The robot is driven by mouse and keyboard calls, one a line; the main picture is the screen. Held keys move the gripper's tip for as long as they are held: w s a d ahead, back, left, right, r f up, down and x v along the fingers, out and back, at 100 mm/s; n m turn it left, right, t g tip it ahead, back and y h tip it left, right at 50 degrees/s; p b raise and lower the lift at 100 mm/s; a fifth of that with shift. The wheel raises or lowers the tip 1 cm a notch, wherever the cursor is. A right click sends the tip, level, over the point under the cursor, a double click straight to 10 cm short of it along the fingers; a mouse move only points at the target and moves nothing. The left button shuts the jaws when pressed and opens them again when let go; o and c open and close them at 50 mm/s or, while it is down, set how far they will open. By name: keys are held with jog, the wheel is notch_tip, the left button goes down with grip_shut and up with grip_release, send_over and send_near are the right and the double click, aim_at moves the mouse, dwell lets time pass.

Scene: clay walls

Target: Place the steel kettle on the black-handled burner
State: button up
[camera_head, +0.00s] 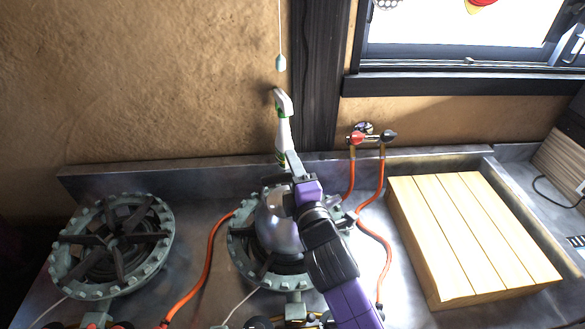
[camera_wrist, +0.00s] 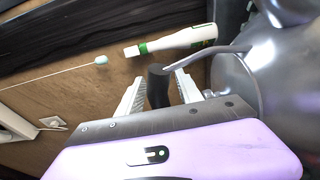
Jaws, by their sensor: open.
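The steel kettle (camera_head: 273,222) sits on the right burner (camera_head: 240,254) in the head view, partly hidden by my arm. Its steel body (camera_wrist: 238,80) fills the right of the wrist view. My gripper (camera_wrist: 160,92) is open, with the kettle's black handle (camera_wrist: 158,84) between its two pale fingers. A gap shows on either side of the handle. The left burner (camera_head: 112,242) is empty. A black valve handle (camera_head: 389,136) and a red valve handle (camera_head: 355,138) are on the pipes at the wall. Which hose joins which burner is unclear.
A white spray bottle (camera_head: 283,130) stands behind the kettle and also shows in the wrist view (camera_wrist: 185,40). Orange hoses (camera_head: 205,268) run over the metal counter. A slatted wooden board (camera_head: 465,235) lies at the right. A pull cord (camera_head: 280,62) hangs by the wall.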

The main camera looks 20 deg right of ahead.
jog(key=shift+s+r, duration=0.1)
jog(key=shift+r, duration=0.05)
jog(key=s+a+b, duration=0.1)
jog(key=s, duration=1)
jog(key=shift+s+a+b, duration=0.25)
jog(key=shift+s+b, duration=0.1)
jog(key=s+a+f+m+g+y, duration=0.1)
jog(key=s+f+m, duration=0.4)
jog(key=s, duration=0.5)
jog(key=s+d+f+m+g+y, duration=0.1)
jog(key=s+m, duration=1)
jog(key=s, duration=1.2)
jog(key=shift+d+f+m+g, duration=0.3)
jog(key=shift+d+f+g, duration=0.2)
jog(key=shift+f, duration=0.05)
jog(key=shift+c, duration=0.2)
dwell(0.3)
